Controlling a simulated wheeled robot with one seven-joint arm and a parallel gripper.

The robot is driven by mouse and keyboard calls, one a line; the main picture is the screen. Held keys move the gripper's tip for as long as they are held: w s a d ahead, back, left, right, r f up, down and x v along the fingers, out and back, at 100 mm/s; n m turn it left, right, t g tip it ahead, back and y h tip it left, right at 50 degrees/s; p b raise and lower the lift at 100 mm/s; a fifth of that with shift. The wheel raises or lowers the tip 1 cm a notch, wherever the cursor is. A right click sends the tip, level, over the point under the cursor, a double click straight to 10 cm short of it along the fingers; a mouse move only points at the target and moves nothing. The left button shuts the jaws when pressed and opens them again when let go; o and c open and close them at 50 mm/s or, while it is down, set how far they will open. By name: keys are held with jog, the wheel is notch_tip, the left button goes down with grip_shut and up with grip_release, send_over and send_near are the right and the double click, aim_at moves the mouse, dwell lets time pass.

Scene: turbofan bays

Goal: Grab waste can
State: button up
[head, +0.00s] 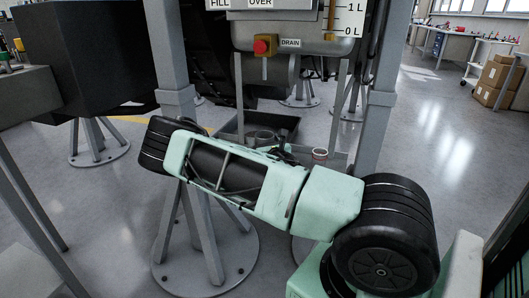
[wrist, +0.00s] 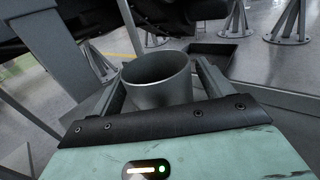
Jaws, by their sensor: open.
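The waste can is a grey metal cylinder with an open top. In the wrist view the waste can (wrist: 158,84) stands between the two fingers of my gripper (wrist: 164,76), one finger on each side. The fingers are apart, and I cannot tell whether either touches the can. The can's lower part is hidden behind the gripper body.
A dark open tray (head: 287,124) lies on the floor behind the can; it also shows in the wrist view (wrist: 213,54). A tank with a red drain knob (head: 264,45) hangs above, between grey posts (head: 381,95).

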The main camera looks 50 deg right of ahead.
jog(key=shift+x, duration=0.9)
jog(key=shift+c, duration=0.3)
jog(key=c, duration=1.2)
